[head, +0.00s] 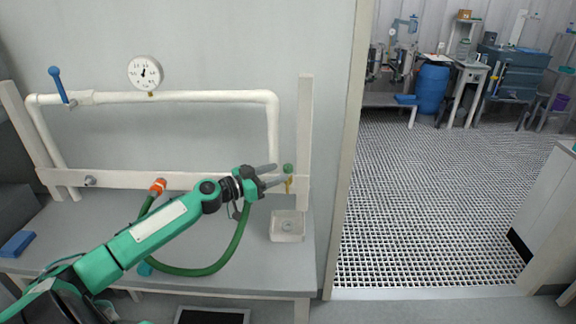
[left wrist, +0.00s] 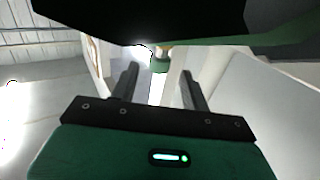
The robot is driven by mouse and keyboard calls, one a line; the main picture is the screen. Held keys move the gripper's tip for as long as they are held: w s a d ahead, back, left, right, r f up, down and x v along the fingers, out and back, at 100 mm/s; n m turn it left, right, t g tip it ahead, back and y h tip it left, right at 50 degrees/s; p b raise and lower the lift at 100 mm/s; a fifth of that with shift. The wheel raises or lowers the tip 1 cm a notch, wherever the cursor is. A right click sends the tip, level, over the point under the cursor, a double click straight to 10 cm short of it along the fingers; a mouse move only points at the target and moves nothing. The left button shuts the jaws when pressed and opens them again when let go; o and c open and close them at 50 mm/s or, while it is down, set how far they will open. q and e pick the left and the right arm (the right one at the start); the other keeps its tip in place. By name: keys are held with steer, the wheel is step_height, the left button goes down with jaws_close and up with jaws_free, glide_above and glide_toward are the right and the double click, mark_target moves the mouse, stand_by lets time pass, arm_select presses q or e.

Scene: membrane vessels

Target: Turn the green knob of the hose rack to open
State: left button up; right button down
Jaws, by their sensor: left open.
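The green knob (head: 288,168) sits on a small brass tap at the right end of the hose rack's lower white board (head: 120,178). The knob also shows in the left wrist view (left wrist: 160,64), at the top middle, ahead of and between the finger lines. My left gripper (head: 279,174) is open, its two grey fingers pointing right at the knob. In the left wrist view my left gripper (left wrist: 158,88) has nothing between its fingers. In the head view the fingertips reach close to the knob; I cannot tell if they touch. My right gripper is not in view.
A green hose (head: 200,270) with an orange fitting (head: 157,186) hangs below the board. A blue-handled lever (head: 56,80) and a dial gauge (head: 145,72) are on the white pipe. A clear tray (head: 287,228) stands below the tap. A post (head: 304,130) rises just right of the knob.

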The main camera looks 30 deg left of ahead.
mark_target(284, 167)
arm_select(q)
steer(key=p+x, duration=0.1)
steer(key=x, duration=0.3)
steer(key=shift+r, duration=0.15)
steer(key=shift+w+d+p, duration=0.2)
steer(key=shift+w+p, duration=0.1)
steer(key=shift+w, duration=0.15)
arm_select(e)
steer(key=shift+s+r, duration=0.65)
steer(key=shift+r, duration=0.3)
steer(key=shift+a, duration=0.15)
arm_select(q)
steer(key=c, duration=1)
steer(key=shift+o, duration=0.2)
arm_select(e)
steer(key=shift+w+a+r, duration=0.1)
